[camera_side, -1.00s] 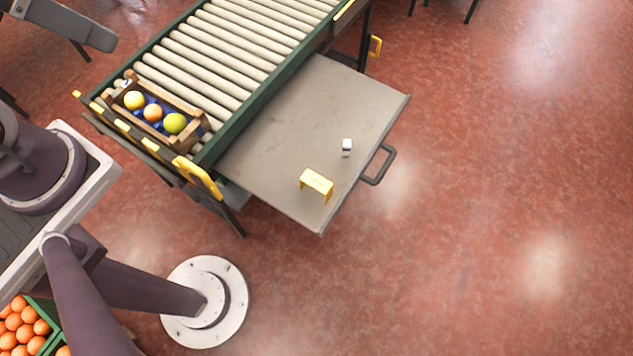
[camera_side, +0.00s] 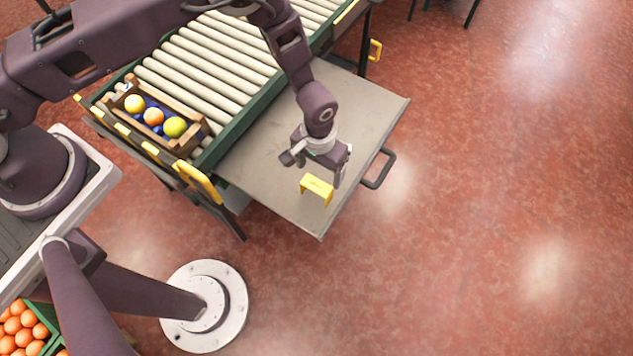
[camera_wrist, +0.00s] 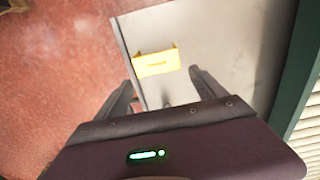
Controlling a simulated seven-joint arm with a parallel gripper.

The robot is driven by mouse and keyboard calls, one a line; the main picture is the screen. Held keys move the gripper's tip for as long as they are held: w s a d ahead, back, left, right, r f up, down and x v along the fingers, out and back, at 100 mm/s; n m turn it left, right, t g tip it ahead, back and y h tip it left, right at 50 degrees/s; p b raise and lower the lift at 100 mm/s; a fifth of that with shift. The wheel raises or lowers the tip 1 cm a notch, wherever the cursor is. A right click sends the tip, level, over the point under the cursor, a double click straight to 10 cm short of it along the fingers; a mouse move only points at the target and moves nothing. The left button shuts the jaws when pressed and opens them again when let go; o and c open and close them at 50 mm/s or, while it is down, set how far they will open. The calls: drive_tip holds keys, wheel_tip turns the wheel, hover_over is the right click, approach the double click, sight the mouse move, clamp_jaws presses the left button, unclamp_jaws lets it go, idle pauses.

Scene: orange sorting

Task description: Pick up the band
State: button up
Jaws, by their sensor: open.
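A yellow bracket-shaped piece (camera_side: 318,184), flat-topped with short legs, stands on the grey pull-out shelf (camera_side: 262,165) near its front corner. It also shows in the wrist view (camera_wrist: 157,64), beyond my fingertips. A small white block seen earlier on the shelf is now hidden behind my gripper in the side view. I cannot tell which of these is the band. In the wrist view my gripper (camera_wrist: 162,80) is open, with nothing visibly held.
A roller conveyor (camera_side: 205,68) with a green frame runs beside the shelf. A wooden crate (camera_side: 190,143) with several round fruits stands at its near end. The shelf's dark handle (camera_side: 380,168) juts out on the right. Red floor lies beyond.

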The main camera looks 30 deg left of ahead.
sight(317, 196)
drive_tip(key=f, duration=0.6)
drive_tip(key=s+f, duration=0.1)
drive_tip(key=f, duration=0.2)
drive_tip(key=shift+s+d, duration=0.1)
drive_tip(key=shift+r, duration=0.1)
drive_tip(key=c, duration=1.1)
